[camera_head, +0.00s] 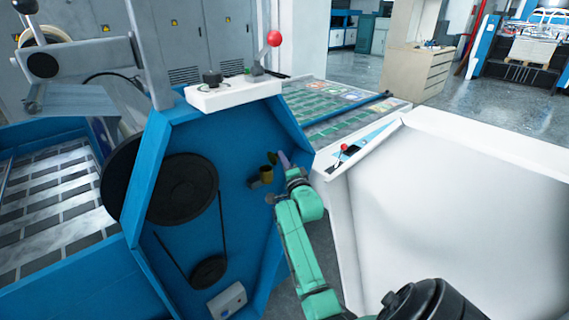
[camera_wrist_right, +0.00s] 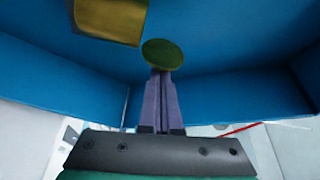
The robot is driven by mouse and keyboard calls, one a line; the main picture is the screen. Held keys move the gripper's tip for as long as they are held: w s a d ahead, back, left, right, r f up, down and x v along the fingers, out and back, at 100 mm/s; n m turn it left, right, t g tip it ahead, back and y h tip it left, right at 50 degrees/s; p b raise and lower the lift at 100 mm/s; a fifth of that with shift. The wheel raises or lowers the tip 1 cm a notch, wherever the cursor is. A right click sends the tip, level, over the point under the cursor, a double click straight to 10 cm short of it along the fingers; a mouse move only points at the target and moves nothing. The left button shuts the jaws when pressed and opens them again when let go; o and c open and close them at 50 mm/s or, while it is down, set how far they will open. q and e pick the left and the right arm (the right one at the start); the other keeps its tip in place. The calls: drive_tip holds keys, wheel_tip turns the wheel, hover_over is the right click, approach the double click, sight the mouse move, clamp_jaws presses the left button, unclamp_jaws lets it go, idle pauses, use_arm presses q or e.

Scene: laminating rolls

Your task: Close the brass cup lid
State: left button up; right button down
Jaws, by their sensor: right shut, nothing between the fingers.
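The brass cup (camera_head: 266,175) is fixed to the blue side panel of the machine, and part of it shows at the top left of the right wrist view (camera_wrist_right: 110,22). Its round lid (camera_head: 272,158) looks raised above the cup, and shows as a greenish-gold disc (camera_wrist_right: 162,54) in the wrist view. My right gripper (camera_head: 282,158) is beside the lid, its purple fingers (camera_wrist_right: 161,78) together and empty. The fingertips meet the lid's edge in the wrist view; whether they touch it I cannot tell. My left gripper is not in view.
The blue panel (camera_head: 225,130) carries a large black pulley (camera_head: 184,190) and belt left of the cup. A white control box (camera_head: 232,93) with a red-knobbed lever sits above. A white machine body (camera_head: 450,190) stands to the right, close to my arm.

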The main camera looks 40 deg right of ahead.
sight(274, 163)
drive_tip(key=shift+a+r+n+t+y+b, duration=0.1)
drive_tip(key=shift+a+n+t+b, duration=0.25)
drive_tip(key=shift+n, duration=0.5)
drive_tip(key=shift+a+r+n+t+y+b, duration=0.1)
drive_tip(key=shift+n+t+b, duration=0.4)
drive_tip(key=shift+n, duration=0.4)
drive_tip(key=shift+a+r+n+t+y+b, duration=0.1)
drive_tip(key=shift+a+n+t+b, duration=0.15)
drive_tip(key=shift+n+b, duration=0.45)
drive_tip(key=shift+a+n+t+y+b, duration=0.25)
drive_tip(key=shift+n+t+y+b, duration=0.2)
drive_tip(key=shift+n, duration=0.7)
drive_tip(key=shift+a+n+t+y+b, duration=0.3)
drive_tip(key=shift+n+b, duration=0.25)
drive_tip(key=shift+n, duration=0.55)
drive_tip(key=shift+a+f+n+b, duration=0.1)
drive_tip(key=shift+n+b, duration=0.25)
drive_tip(key=shift+n, duration=0.25)
drive_tip(key=n, duration=0.1)
drive_tip(key=n+t+y+b, duration=0.1)
drive_tip(key=n, duration=0.1)
drive_tip(key=a+n+y+b, duration=0.1)
drive_tip(key=shift+f+n+t, duration=0.25)
drive_tip(key=shift+n, duration=0.05)
drive_tip(key=shift+a+f+n+y+b, duration=0.15)
drive_tip(key=shift+n+y+b, duration=0.3)
drive_tip(key=shift+n+y, duration=0.55)
drive_tip(key=shift+a+n+y+b, duration=0.25)
drive_tip(key=shift+n+y+b, duration=0.25)
drive_tip(key=shift+n, duration=0.8)
